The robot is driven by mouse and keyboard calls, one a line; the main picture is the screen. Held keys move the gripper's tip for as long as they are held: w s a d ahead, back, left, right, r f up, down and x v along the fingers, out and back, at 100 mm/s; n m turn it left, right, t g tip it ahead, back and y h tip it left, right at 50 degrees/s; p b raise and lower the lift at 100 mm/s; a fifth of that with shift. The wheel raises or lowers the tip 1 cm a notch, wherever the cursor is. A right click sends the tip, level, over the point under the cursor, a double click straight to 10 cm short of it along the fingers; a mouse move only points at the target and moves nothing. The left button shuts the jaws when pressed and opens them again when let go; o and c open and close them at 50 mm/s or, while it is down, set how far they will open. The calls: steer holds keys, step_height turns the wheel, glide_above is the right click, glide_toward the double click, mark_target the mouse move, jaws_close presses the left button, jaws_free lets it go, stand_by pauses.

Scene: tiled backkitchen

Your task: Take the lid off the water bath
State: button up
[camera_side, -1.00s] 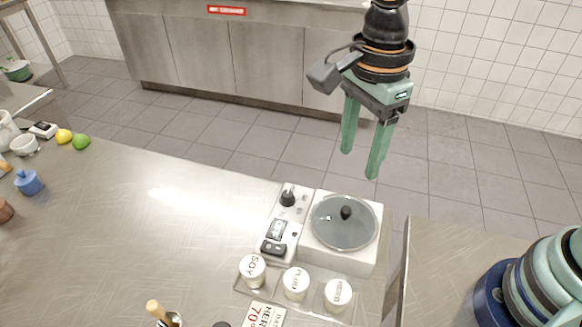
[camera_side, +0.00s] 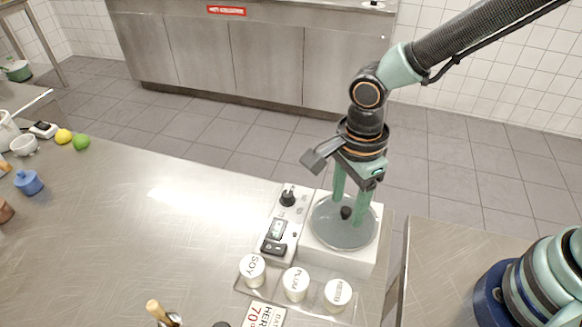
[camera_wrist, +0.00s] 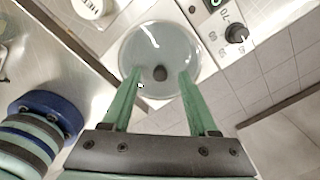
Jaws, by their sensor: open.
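The water bath (camera_side: 311,251) is a white box near the right end of the steel counter, with a control panel on its left side. Its round glass lid (camera_side: 337,236) with a black knob (camera_side: 346,212) lies on top. My gripper (camera_side: 349,208) points down over the lid, its green fingers apart with the knob between or just beside them. In the wrist view the fingers of my gripper (camera_wrist: 159,80) reach over the lid (camera_wrist: 155,38), and the knob (camera_wrist: 160,73) shows between them. I cannot tell whether the fingertips are level with the knob. Nothing is held.
The control panel (camera_side: 277,230) has a black dial. Labelled white jars, including one marked SOY (camera_side: 252,268), stand in front of the bath. A lemon (camera_side: 63,136) and a lime (camera_side: 81,142) lie far left. The counter's middle is clear.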

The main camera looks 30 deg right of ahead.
steer(key=shift+f, duration=0.4)
steer(key=shift+c, duration=0.3)
jaws_close()
steer(key=shift+r, duration=0.1)
